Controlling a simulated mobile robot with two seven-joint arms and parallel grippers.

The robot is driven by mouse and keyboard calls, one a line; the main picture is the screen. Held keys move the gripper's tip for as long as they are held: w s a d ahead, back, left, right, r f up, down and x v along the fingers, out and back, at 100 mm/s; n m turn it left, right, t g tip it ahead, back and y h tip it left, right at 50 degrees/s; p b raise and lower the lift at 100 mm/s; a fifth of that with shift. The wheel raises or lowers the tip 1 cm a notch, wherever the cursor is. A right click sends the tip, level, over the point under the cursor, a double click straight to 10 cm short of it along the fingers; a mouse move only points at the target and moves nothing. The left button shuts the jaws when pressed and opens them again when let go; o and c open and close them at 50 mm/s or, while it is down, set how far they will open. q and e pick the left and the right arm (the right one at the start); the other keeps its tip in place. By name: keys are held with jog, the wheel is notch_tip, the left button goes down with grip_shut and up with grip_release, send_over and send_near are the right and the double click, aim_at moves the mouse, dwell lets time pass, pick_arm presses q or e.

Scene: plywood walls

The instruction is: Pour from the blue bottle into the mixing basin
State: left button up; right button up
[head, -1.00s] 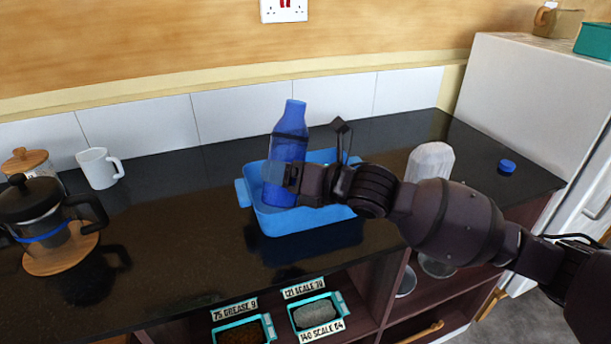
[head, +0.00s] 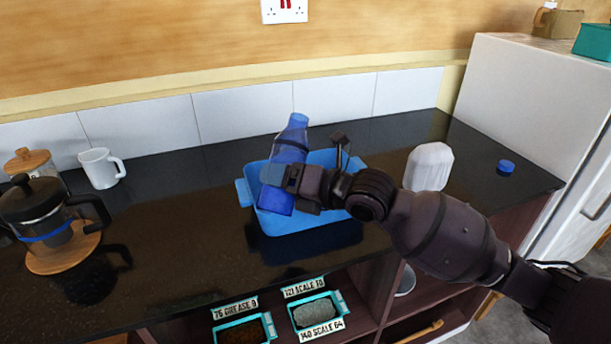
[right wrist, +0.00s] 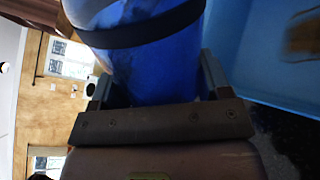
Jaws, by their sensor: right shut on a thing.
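The blue bottle (head: 291,144) is translucent with a dark band and is held above the blue mixing basin (head: 300,222) on the dark counter. It leans slightly, its neck toward the upper right in the head view. My right gripper (head: 275,174) is shut on the bottle's lower body. In the right wrist view the bottle (right wrist: 150,70) fills the space between the fingers, and part of the basin (right wrist: 245,60) shows at the right. I cannot see any liquid leaving the bottle. My left gripper is not in view.
A blue cap (head: 506,166) lies on the counter at the right. A white faceted container (head: 428,167) stands right of the basin. A white mug (head: 100,168) and a French press (head: 45,220) on a wooden board stand at the left. Labelled trays (head: 318,312) sit on the shelf below.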

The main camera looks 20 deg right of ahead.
jog(key=shift+s+a+f+m, duration=0.1)
jog(key=shift+s+f+m, duration=0.1)
jog(key=shift+f+m, duration=0.2)
dwell(0.3)
jog(key=shift+s, duration=0.1)
jog(key=shift+a, duration=0.1)
dwell(0.3)
jog(key=shift+r+m+p, duration=0.1)
jog(key=shift+m+p, duration=0.2)
jog(key=shift+p, duration=0.05)
jog(key=shift+s+r, duration=0.1)
jog(key=shift+r+p, duration=0.1)
jog(key=shift+p, duration=0.2)
jog(key=shift+s+a+r+m+g+p, duration=0.15)
jog(key=shift+m+g+p, duration=0.15)
jog(key=shift+m+p, duration=0.2)
dwell(0.4)
